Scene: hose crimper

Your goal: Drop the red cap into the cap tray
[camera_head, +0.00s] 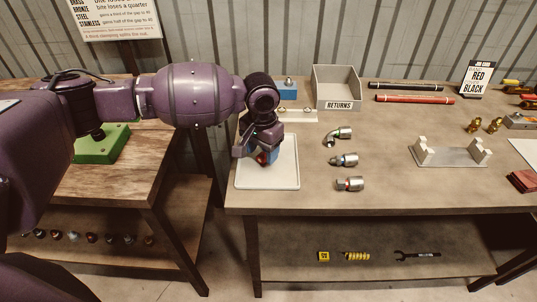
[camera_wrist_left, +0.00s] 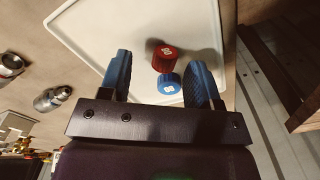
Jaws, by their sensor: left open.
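The cap tray is a flat white tray with a raised rim (camera_head: 287,180), and it also fills much of the left wrist view (camera_wrist_left: 98,22). My left gripper (camera_head: 258,156) is over the tray, pointing down, with its blue fingers apart. In the left wrist view, the red cap (camera_wrist_left: 165,59) shows between the spread fingers of my left gripper (camera_wrist_left: 161,62), with gaps to both. A blue cap (camera_wrist_left: 169,84) is beside the red one, closer to the right finger. Both caps appear to rest on the tray. In the head view the gripper partly hides the red cap (camera_head: 262,158).
Three metal hose fittings (camera_head: 344,160) lie right of the tray. A grey RETURNS bin (camera_head: 337,88) stands behind. Black and red hoses (camera_head: 415,98) lie at the back, and a pale stand (camera_head: 450,155) is at right. The front middle of the bench is clear.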

